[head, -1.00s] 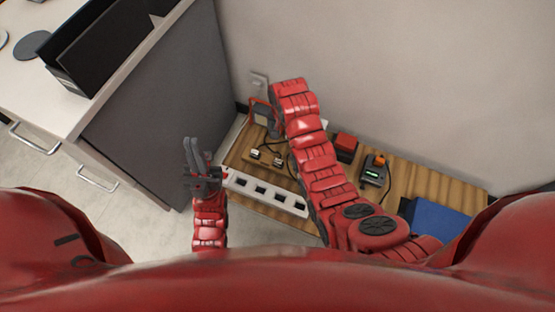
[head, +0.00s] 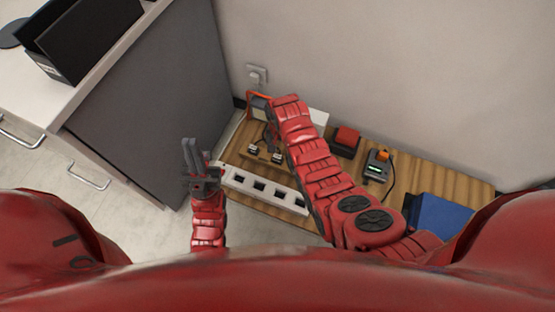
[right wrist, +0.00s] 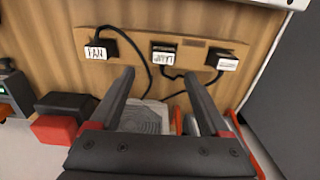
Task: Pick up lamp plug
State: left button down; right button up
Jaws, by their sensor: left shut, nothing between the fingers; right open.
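In the right wrist view, a black plug (right wrist: 164,54) with a white label sits in the middle of a wooden strip. Its label is upside down and seems to read LAMP. A FAN plug (right wrist: 97,50) is left of it and another labelled plug (right wrist: 222,61) is right of it. My right gripper (right wrist: 158,74) is open, its fingertips just short of the middle plug and to either side of it, with nothing held. In the head view its fingers are mostly hidden by my arm. My left gripper (head: 192,152) is shut and empty, left of the white socket strip.
The white socket strip (head: 263,190) lies at the front of the wooden surface (head: 410,172). A red box (head: 346,141), a small device (head: 377,166) and a blue box (head: 440,215) stand to the right. A grey cabinet (head: 150,110) borders the left; cables trail from the plugs.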

jog(key=f+b, duration=0.1)
jog(key=f, duration=0.1)
jog(key=f+b, duration=0.1)
jog(key=f, duration=0.1)
jog(key=shift+s+a+f, duration=0.1)
jog(key=shift+a+f, duration=0.1)
jog(key=shift+f, duration=0.2)
jog(key=shift+r, duration=0.1)
grip_shut()
